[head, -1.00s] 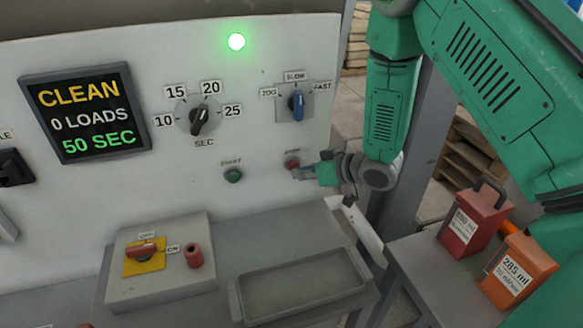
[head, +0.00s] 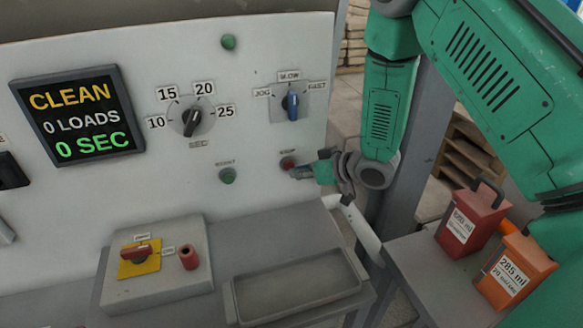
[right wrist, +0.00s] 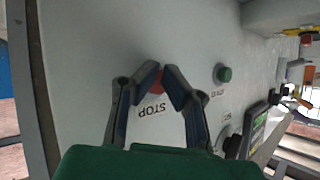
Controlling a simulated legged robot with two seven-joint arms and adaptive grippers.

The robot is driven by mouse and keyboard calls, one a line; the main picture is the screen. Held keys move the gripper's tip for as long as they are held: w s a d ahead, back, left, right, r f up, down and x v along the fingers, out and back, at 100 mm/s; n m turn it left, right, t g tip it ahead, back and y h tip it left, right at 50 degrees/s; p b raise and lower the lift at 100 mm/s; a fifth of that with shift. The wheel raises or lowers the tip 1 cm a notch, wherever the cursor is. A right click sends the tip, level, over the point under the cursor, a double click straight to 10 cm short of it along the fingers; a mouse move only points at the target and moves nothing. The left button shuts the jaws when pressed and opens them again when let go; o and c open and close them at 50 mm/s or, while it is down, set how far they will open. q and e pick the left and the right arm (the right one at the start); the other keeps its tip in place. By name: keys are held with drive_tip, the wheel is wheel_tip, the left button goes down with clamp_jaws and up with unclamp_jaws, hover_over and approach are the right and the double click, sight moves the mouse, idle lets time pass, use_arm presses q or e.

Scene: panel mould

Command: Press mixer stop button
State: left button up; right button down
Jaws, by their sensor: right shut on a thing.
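The red stop button (head: 287,162) is on the white panel (head: 262,135), right of the green start button (head: 227,176). My right gripper (head: 298,172) is at the stop button. In the right wrist view, the fingertips of my right gripper (right wrist: 161,69) close in on both sides of the red stop button (right wrist: 157,84), with its STOP label just below. The fingers partly hide the button, and how deep it sits cannot be seen. The display (head: 80,115) reads CLEAN, 0 LOADS, 0 SEC. The lamp (head: 228,42) at the top is dark green, unlit. My left gripper is not in view.
A timer knob (head: 191,122) and a blue speed knob (head: 292,105) sit above the buttons. Below are a switch box (head: 185,290) and a shallow grey tray (head: 240,305). A red container (head: 472,215) and an orange container (head: 515,272) stand at right.

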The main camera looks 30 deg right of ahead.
drive_tip(key=s+a, duration=0.3)
drive_tip(key=s, duration=0.3)
drive_tip(key=shift+a+r+p, duration=0.3)
drive_tip(key=shift+p, duration=0.15)
idle(0.5)
drive_tip(key=shift+d, duration=0.3)
drive_tip(key=shift+a, duration=0.15)
drive_tip(key=shift+s+f, duration=0.1)
drive_tip(key=shift+s, duration=0.05)
